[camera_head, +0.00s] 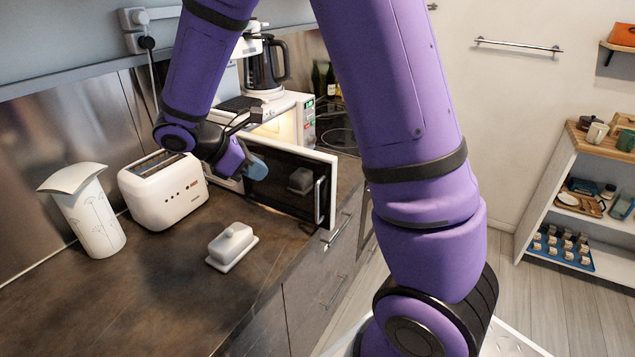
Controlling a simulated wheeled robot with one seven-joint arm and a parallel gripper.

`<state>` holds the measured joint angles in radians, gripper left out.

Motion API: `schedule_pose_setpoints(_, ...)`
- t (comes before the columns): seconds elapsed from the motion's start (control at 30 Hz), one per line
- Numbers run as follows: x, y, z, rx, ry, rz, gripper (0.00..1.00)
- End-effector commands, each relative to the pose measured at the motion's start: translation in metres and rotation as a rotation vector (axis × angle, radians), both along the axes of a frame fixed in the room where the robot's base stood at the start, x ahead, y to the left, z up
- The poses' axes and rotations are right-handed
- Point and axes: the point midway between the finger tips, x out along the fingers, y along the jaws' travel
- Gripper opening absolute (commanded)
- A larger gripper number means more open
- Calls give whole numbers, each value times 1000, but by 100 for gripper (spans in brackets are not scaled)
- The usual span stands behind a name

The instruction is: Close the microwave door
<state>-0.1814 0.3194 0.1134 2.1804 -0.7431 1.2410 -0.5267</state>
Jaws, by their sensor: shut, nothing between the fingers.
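The white microwave (304,117) stands on the counter behind my arm, its lit inside partly showing. Its door (285,181) is open and swung out toward the front of the counter, with a dark glass panel, a white frame and a silver bar handle (319,200) near its free edge. My gripper (257,168) is shut and empty at the left part of the door, near the hinge side. It is close to the dark panel; I cannot tell whether it touches. My purple arm hides part of the microwave and the counter.
A white toaster (164,190) stands just left of the door. A butter dish (232,245) sits in front of it, and a white vase (84,212) is further left. A coffee maker (266,66) stands on the microwave. Shelves (585,170) are at the right.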

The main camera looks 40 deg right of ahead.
Motion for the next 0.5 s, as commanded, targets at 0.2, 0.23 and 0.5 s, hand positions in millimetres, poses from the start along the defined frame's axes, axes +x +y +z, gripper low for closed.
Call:
schedule_pose_setpoints(0.2,5,-2,-11,-18,32,31,0)
schedule_pose_setpoints(0.23,4,-3,-13,-18,32,31,0)
schedule_pose_setpoints(0.5,-4,-34,-42,-16,33,28,0)
